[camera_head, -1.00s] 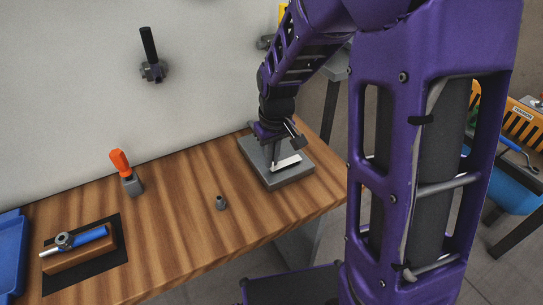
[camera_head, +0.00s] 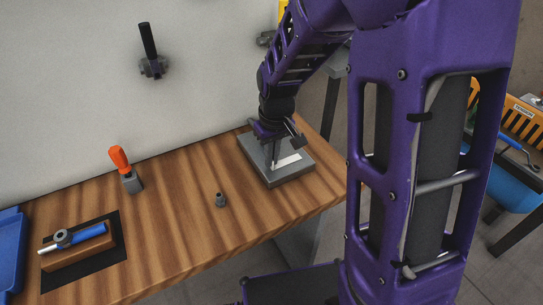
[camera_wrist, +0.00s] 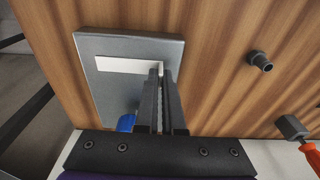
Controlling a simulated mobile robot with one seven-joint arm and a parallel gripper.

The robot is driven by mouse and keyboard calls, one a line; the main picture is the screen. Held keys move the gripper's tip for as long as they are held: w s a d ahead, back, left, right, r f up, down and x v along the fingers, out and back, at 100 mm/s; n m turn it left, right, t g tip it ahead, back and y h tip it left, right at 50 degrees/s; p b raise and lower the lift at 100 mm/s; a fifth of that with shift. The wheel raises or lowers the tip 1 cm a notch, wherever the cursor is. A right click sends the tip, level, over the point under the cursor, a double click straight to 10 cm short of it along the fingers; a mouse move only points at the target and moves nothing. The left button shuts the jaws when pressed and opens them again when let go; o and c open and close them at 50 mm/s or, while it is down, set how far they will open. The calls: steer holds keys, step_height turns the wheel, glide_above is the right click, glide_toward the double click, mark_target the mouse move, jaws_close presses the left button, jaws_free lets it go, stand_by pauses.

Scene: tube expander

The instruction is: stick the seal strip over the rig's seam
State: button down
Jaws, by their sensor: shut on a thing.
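The seal strip, a white flat bar (camera_head: 289,161), lies along the top of the rig, a square grey plate (camera_head: 297,177) at the table's right end. In the wrist view the strip (camera_wrist: 122,65) looks flat on the plate (camera_wrist: 112,90), across its far part. My gripper (camera_head: 273,165) is low over the plate, fingers pointing down. In the wrist view its fingertips (camera_wrist: 164,72) are shut on the strip's right end. The seam cannot be made out; the strip or fingers may cover it. A blue part (camera_wrist: 126,122) shows on the plate beside the fingers.
A small grey fitting (camera_head: 220,200) stands mid-table. An orange-handled tool (camera_head: 120,160) stands in a grey block behind it. A blue-handled tool (camera_head: 88,234) rests on a wooden block over a black mat. A blue tray (camera_head: 10,255) is at far left. Bare table lies between.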

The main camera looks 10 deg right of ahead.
stand_by(0.3)
steer(key=c, duration=1)
jaws_free()
steer(key=shift+o, duration=0.2)
step_height(320, 180, up, 17)
steer(key=s+p, duration=0.2)
steer(key=shift+d+r+p, duration=0.15)
steer(key=shift+d+p, duration=0.15)
